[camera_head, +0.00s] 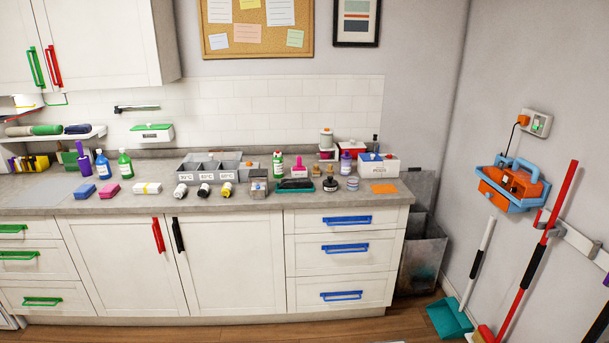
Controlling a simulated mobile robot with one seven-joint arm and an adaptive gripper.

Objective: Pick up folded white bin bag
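A small flat white block with a yellow band (147,188) lies on the grey worktop, left of the middle, and looks like the folded white bin bag. It lies flat, with a pink sponge (110,190) to its left and several small dark rolls or bottles, the first being a black and white one (181,191), to its right. Nothing covers it. My gripper is not in view.
The worktop (60,205) also holds a blue sponge (84,191), blue and green bottles (124,163), a grey divided bin (210,168) and a white box (378,165). Cabinets with coloured handles stand below. Wooden floor shows in front. Brooms and a dustpan (450,318) stand at right.

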